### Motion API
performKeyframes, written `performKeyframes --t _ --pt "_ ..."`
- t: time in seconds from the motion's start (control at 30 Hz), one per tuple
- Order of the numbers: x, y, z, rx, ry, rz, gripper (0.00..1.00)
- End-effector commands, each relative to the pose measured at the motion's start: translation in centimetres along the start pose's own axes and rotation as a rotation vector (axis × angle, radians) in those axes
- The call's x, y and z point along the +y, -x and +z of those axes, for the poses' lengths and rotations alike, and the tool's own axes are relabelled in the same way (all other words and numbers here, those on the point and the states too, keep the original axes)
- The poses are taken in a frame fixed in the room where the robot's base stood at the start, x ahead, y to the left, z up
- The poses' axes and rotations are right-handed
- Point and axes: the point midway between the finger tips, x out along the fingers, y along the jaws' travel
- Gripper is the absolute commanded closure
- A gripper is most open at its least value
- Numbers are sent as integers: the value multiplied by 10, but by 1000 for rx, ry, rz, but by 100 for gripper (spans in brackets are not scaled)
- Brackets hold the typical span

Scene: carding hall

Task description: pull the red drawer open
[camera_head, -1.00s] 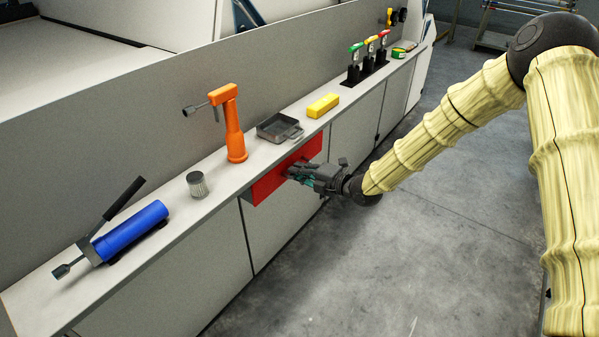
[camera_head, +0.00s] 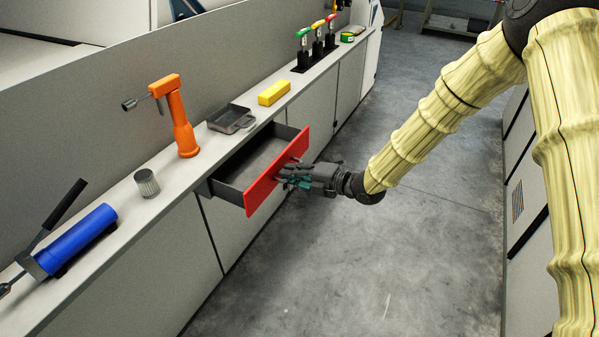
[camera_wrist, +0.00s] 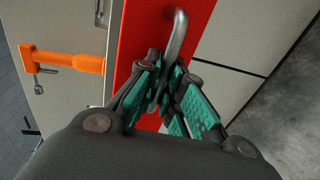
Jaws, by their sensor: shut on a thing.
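The red drawer (camera_head: 262,192) stands out from the grey cabinet below the worktop, and its dark inside (camera_head: 250,162) shows and looks empty. Its red front also shows in the wrist view (camera_wrist: 143,35). A grey metal bar handle (camera_wrist: 177,40) is fixed to that front. My gripper (camera_head: 284,180) is at the drawer front, shut on the handle. In the wrist view its teal-padded fingers (camera_wrist: 165,98) close around the lower part of the handle. The handle is mostly hidden by the fingers in the head view.
On the worktop (camera_head: 110,215) stand an orange tool (camera_head: 183,135), a blue cylinder tool (camera_head: 78,238), a ribbed grey cup (camera_head: 146,184), a grey tray (camera_head: 222,121), a yellow block (camera_head: 274,93) and coloured-handled levers (camera_head: 317,40). Clear floor (camera_head: 400,235) lies beside the cabinet. A pale cabinet (camera_head: 524,220) stands at right.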

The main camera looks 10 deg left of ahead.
Motion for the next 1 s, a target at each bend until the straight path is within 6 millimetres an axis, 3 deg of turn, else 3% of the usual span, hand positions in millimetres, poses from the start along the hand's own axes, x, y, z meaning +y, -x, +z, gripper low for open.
performKeyframes --t 0.27,0.3,0.4,0.77,1.0 --pt "0 -1 -1 3 0 -1 100" --pt "0 0 -1 3 0 -1 83" --pt "0 0 -1 2 0 0 68" --pt "0 4 0 -1 -1 0 68" --pt "0 32 0 -1 0 0 68"
